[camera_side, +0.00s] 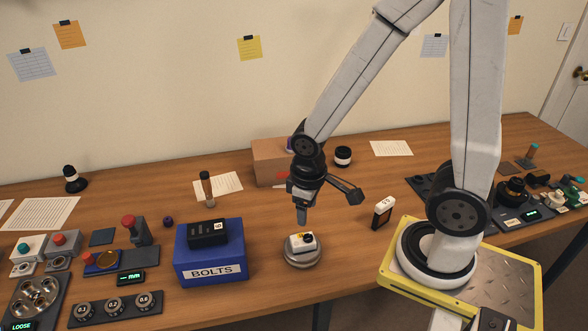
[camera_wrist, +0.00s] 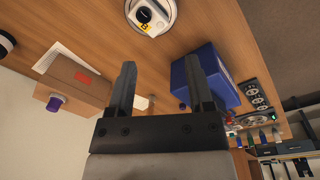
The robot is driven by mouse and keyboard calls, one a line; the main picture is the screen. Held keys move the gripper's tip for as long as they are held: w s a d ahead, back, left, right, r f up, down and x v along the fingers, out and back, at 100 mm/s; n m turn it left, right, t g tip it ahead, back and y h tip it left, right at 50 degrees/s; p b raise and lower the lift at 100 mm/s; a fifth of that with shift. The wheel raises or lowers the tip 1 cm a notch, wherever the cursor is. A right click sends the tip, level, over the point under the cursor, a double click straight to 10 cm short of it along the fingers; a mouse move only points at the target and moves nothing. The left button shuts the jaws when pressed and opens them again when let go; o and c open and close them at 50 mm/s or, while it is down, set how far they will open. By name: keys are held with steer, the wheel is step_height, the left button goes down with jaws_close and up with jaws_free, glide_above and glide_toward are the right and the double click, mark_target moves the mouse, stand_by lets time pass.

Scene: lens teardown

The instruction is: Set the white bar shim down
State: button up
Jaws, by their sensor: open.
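My gripper (camera_side: 328,206) is open above the table, its two fingers spread wide. In the wrist view my gripper (camera_wrist: 158,66) has nothing between its fingertips. A white piece (camera_side: 297,245) with a dark round part and a small yellow tag sits on a round grey stand (camera_side: 302,261), below my gripper and apart from it. The white piece (camera_wrist: 149,12) also shows at the top of the wrist view. I cannot tell for certain whether it is the white bar shim. A small upright black block with a white top (camera_side: 384,211) stands to the right.
A blue BOLTS box (camera_side: 211,266) with a black block (camera_side: 208,233) on top stands left of the stand. A cardboard box (camera_side: 270,165) is behind my gripper. Control panels (camera_side: 113,307) fill the left end, and more devices stand at the right. Bare table surrounds the stand.

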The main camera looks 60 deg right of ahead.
steer(key=shift+w+a+r+m+t+y, duration=0.15)
steer(key=shift+w+r+m+t, duration=0.1)
steer(key=shift+w+r+t, duration=0.2)
steer(key=shift+w+a+r+m+t+y, duration=0.1)
steer(key=shift+w+a+r+m+t, duration=0.1)
steer(key=shift+w+r+m+t, duration=0.25)
steer(key=shift+w+a+r+m+t+y, duration=0.1)
steer(key=shift+w+a+r+t, duration=0.15)
steer(key=shift+r, duration=0.3)
steer(key=shift+d, duration=0.1)
